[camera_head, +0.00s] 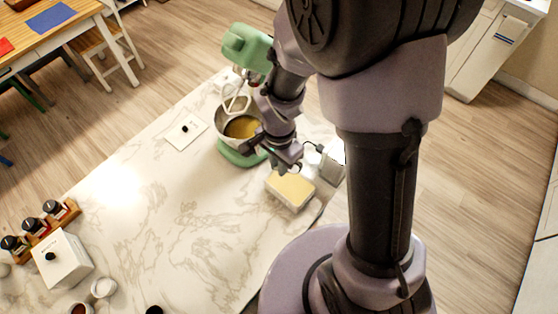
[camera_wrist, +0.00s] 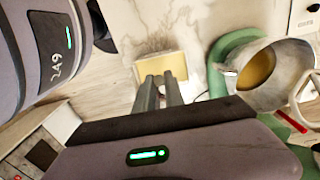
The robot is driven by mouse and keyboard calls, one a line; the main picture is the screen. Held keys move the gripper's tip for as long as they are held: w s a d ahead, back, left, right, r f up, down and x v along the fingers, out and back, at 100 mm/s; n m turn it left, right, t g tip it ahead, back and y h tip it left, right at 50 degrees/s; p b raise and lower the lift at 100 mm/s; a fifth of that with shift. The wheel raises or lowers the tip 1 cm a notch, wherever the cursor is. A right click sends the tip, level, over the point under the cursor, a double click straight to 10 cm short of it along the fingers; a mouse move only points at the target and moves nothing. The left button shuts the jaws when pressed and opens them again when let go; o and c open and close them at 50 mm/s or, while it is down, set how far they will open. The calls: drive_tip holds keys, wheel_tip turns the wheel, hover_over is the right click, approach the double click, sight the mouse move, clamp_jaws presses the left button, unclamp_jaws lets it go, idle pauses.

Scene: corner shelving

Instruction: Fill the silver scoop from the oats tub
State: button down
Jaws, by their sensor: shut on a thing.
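The oats tub (camera_head: 290,190) is a pale, low, squarish tub with a pale yellow top, near the counter's edge. It also shows in the wrist view (camera_wrist: 180,66), beyond my fingertips. My gripper (camera_head: 291,166) is above the tub's far side in the head view. In the wrist view its two fingers (camera_wrist: 160,84) point at the tub, shut on a thin thing. I take this for the silver scoop's handle; its bowl cannot be made out, and I cannot tell whether it holds oats or touches them.
A green stand mixer (camera_head: 246,46) with a metal bowl (camera_head: 222,118) of yellow contents stands close behind my gripper. A pale box (camera_head: 333,162) is right of the tub. A white lid with a black knob (camera_head: 184,132) lies farther left. The middle counter (camera_head: 170,220) is clear.

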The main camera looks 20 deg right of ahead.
drive_tip(key=shift+s, duration=0.35)
drive_tip(key=shift+f+b, duration=0.35)
drive_tip(key=shift+b, duration=0.2)
wheel_tip(320, 180, down, 11)
drive_tip(key=b, duration=1.1)
idle(0.7)
